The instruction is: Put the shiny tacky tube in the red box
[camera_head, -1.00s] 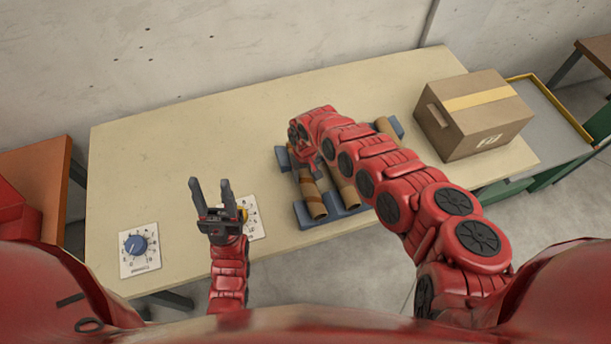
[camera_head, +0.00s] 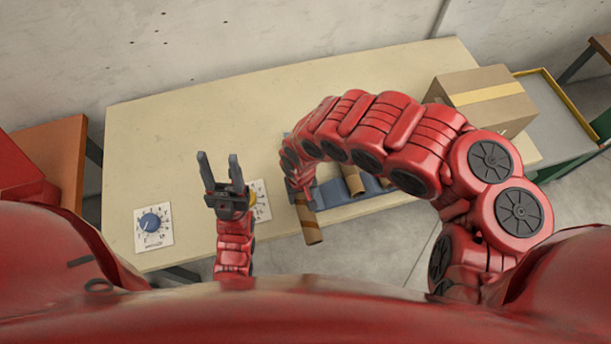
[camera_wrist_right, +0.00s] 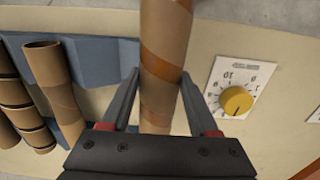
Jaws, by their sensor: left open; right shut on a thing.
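A brown cardboard tube (camera_head: 309,225) with a glossy darker-brown band is in my right gripper (camera_head: 303,196). In the right wrist view, the tube (camera_wrist_right: 165,50) stands between the two fingers, which are shut on it. It is clear of the blue-grey rack (camera_head: 330,195) and its lower end shows beyond the table's front edge. My left gripper (camera_head: 219,165) is open and empty, fingers pointing up, over the front left of the table. A red box (camera_head: 22,168) shows partly at the left edge, by an orange table; my shoulder hides its lower part.
Other tubes (camera_wrist_right: 55,85) lie on the rack, partly hidden by my right arm in the head view. A blue dial (camera_head: 151,222) and a yellow dial (camera_wrist_right: 237,101) sit near the front edge. A closed cardboard carton (camera_head: 490,98) stands at right. The table's back left (camera_head: 180,125) is clear.

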